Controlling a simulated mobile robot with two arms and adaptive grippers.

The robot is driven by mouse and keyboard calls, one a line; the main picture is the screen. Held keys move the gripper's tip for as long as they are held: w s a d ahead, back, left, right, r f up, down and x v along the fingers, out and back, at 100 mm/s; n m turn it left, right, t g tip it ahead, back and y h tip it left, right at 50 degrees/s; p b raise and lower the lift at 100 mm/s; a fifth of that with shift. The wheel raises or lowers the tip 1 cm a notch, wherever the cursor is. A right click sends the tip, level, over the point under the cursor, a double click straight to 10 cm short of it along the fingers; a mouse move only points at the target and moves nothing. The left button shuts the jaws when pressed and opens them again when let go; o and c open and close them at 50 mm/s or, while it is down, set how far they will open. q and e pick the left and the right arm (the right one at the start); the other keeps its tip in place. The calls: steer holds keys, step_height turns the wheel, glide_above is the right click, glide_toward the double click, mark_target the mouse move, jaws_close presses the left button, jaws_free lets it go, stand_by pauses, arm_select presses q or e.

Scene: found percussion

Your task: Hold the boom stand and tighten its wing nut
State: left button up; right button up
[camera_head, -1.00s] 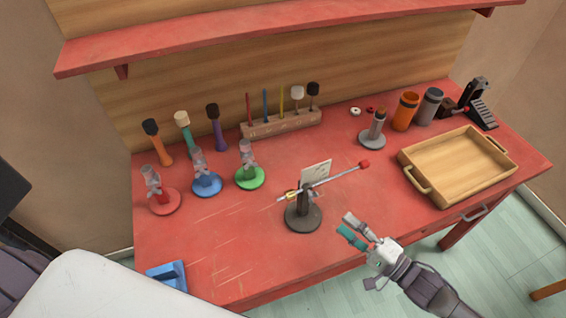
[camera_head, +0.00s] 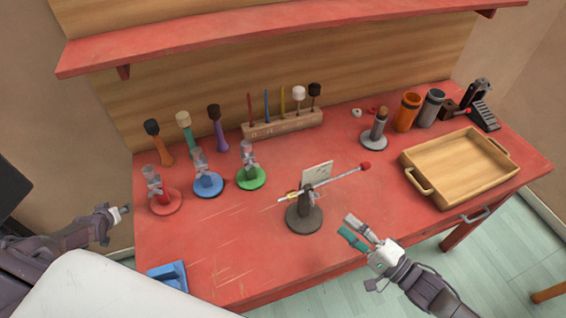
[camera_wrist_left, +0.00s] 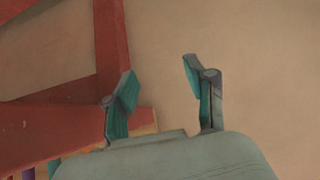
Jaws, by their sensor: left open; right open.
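The boom stand (camera_head: 304,217) stands upright on the red table, near the front middle. It has a dark round base, a short dark post and a thin silver boom (camera_head: 335,182) sloping up to a red tip at the right. My right gripper (camera_head: 354,232) is open and empty, in front and to the right of the stand's base. My left gripper (camera_head: 126,209) is left of the table, far from the stand. In the left wrist view its fingers (camera_wrist_left: 163,90) are apart and empty.
A white card (camera_head: 316,173) is behind the boom. Red, blue and green (camera_head: 251,178) round-based holders stand to the left.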

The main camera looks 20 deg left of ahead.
arm_select(q)
steer(key=w+r+t+h, duration=0.1)
steer(key=w+r, duration=0.8)
steer(key=r, duration=0.4)
steer(key=w+d+r+n+h, duration=0.25)
steer(key=w+d+r, duration=0.2)
steer(key=d, duration=0.25)
steer(key=w+d+r+n+h, duration=0.1)
steer(key=w+d+r+h, duration=0.25)
steer(key=d+r, duration=0.3)
step_height(320, 180, up, 9)
steer(key=m+g+y, duration=0.2)
steer(key=m+g, duration=0.6)
steer(key=m, duration=1.2)
glide_above(283, 200)
steer(key=f, duration=1.3)
steer(key=shift+w+f, duration=0.1)
steer(key=shift+w, duration=0.1)
